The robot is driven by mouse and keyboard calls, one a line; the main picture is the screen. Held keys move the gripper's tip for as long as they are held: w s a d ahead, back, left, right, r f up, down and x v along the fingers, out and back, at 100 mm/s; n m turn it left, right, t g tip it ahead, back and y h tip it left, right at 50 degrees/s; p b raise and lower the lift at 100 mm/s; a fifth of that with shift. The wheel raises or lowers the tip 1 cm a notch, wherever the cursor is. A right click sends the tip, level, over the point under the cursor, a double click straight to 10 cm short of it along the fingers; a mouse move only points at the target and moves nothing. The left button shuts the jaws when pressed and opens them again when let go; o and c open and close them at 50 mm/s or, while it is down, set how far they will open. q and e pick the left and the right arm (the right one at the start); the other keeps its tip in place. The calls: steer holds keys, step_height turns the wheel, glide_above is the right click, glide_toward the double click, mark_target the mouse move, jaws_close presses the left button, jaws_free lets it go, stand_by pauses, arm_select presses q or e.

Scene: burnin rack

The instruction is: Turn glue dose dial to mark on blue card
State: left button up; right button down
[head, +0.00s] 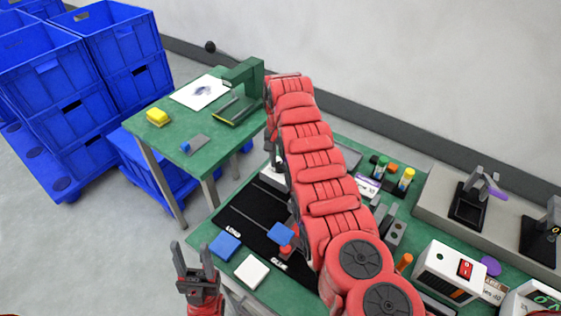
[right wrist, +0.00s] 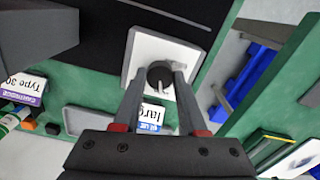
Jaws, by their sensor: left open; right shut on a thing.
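In the right wrist view, a dark round dial (right wrist: 159,74) with a pale pointer sits on a white plate (right wrist: 150,46). My right gripper (right wrist: 161,88) is shut on this dial, one finger on each side. A white card (right wrist: 153,114) with partly covered lettering, "larg", and a blue band stands just below the plate. The dial's marks are too small to read. In the head view my red right arm hides the dial and right gripper; a bit of white plate (head: 271,179) shows beside the arm. My left gripper (head: 191,247) is open and empty at the table's front.
A black mat (head: 245,213) marked LOAD and GLUE lies on the green table, with blue blocks (head: 225,246) and a white block (head: 252,271) nearby. Coloured bottles (head: 406,179) stand at the back. Blue crates (head: 120,45) and a side table stand left.

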steer(key=shift+c, duration=2.3)
jaws_free()
step_height(320, 180, up, 9)
step_height(320, 180, up, 8)
steer(key=p, duration=0.8)
glide_above(281, 164)
steer(key=shift+r, duration=0.2)
steer(key=shift+s+a, duration=0.1)
